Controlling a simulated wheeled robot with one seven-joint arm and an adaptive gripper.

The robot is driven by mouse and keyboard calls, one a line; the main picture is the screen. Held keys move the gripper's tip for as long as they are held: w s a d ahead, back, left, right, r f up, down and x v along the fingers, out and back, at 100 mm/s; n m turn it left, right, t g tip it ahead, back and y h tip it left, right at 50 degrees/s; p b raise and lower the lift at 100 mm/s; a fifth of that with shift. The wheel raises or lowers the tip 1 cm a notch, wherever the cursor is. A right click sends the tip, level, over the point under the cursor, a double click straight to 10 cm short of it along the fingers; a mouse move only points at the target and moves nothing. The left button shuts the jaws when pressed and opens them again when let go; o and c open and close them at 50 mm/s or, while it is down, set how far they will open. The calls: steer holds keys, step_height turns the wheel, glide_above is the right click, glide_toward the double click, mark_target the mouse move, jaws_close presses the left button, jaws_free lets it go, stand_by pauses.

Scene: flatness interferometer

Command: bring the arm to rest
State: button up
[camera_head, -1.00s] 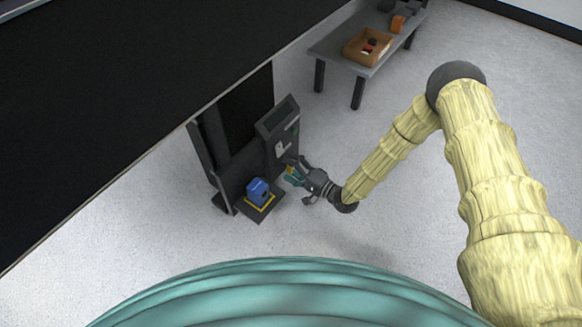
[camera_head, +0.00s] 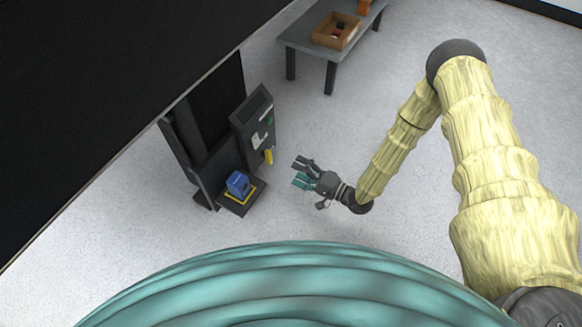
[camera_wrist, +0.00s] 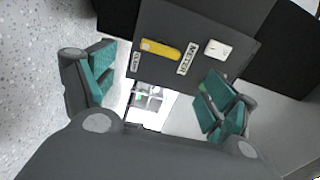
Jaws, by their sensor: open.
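My gripper (camera_head: 304,174) is open and empty in the head view, held in free air to the right of a dark machine with an upright panel (camera_head: 254,122). A clear gap separates its fingers from the panel. In the wrist view the two teal-padded fingers of my gripper (camera_wrist: 158,95) stand wide apart with nothing between them. My yellow-sleeved arm is bent at the elbow and reaches down from the right side of the head view.
The machine carries a blue block (camera_head: 239,184) on its base and a yellow handle (camera_wrist: 161,49) on its panel, near a white switch (camera_wrist: 217,49). A grey table (camera_head: 295,42) with a cardboard box (camera_head: 336,30) stands behind. Open floor lies around my gripper.

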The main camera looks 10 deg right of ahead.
steer(key=shift+s+d, duration=0.1)
stand_by(0.6)
steer(key=s+d+f+n+g+h+p, duration=0.1)
steer(key=s+d+f+n+g+h, duration=0.1)
steer(key=s+h, duration=0.35)
steer(key=s+d+f+n+g+h+p, duration=0.1)
steer(key=s+f+g+h+p, duration=0.15)
steer(key=s, duration=0.55)
steer(key=s+d+r+n+g+h+p, duration=0.1)
steer(key=s+d+r+g+h, duration=0.1)
steer(key=s+d, duration=0.3)
steer(key=s+d+r+n+g+h, duration=0.1)
steer(key=s+d+r+g+h, duration=0.1)
steer(key=s, duration=0.6)
steer(key=s+d+r+n+g+h+p, duration=0.1)
steer(key=s+d+r+g+h, duration=0.1)
steer(key=s+d+r+h, duration=0.3)
step_height(320, 180, up, 35)
steer(key=a+y+p, duration=0.1)
steer(key=y+p, duration=0.1)
steer(key=p, duration=3.5)
steer(key=shift+s+a, duration=0.15)
steer(key=shift+s, duration=0.3)
